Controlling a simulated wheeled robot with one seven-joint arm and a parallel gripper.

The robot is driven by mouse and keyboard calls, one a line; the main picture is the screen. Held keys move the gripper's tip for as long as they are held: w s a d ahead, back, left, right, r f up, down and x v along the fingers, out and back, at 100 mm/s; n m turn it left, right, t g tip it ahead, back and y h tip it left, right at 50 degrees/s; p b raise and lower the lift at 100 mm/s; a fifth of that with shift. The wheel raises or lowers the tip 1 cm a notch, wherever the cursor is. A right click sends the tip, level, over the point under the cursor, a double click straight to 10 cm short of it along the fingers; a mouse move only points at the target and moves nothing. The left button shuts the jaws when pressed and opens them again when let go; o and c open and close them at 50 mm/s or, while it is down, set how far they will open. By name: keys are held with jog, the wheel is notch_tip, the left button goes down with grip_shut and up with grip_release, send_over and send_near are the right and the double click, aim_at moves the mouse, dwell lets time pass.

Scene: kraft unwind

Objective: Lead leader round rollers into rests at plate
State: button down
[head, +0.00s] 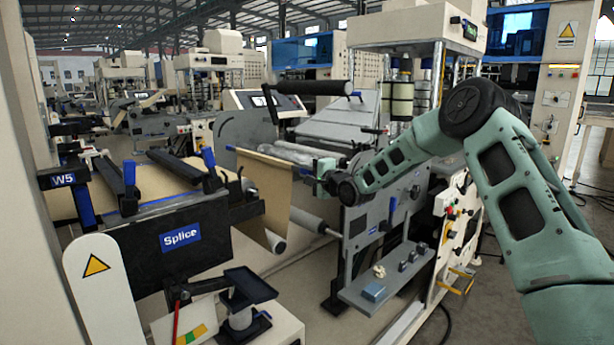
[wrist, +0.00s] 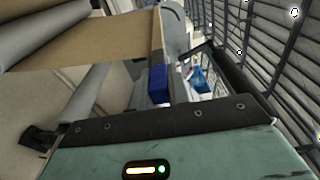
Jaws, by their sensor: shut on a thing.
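The leader is a brown kraft web (head: 264,188) that hangs in a sheet beside the splice table. A thin bar with a blue end (head: 231,148) runs along its top edge. My gripper (head: 322,170) is at the right end of this bar and is shut on it; the jaws are small and partly hidden. In the wrist view the brown web (wrist: 110,40) spans the top left, with a blue block (wrist: 158,84) just beyond my gripper. A grey roller (head: 274,241) shows below the web. The splice plate (head: 165,182) lies left, with black bars and blue uprights (head: 208,158). I cannot tell which parts are rests.
A grey machine side panel (head: 362,228) and a shelf with small parts (head: 385,278) stand just below my arm. A black roller (head: 306,88) crosses above. A small black stand (head: 248,285) is in front.

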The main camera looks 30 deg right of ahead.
jog(key=shift+r+p, duration=3.25)
jog(key=shift+r, duration=1.9)
jog(key=r+p, duration=0.2)
jog(key=d+r+p, duration=0.1)
jog(key=r+p, duration=0.1)
jog(key=r, duration=0.1)
jog(key=shift+w, duration=0.2)
jog(key=shift+d, duration=0.1)
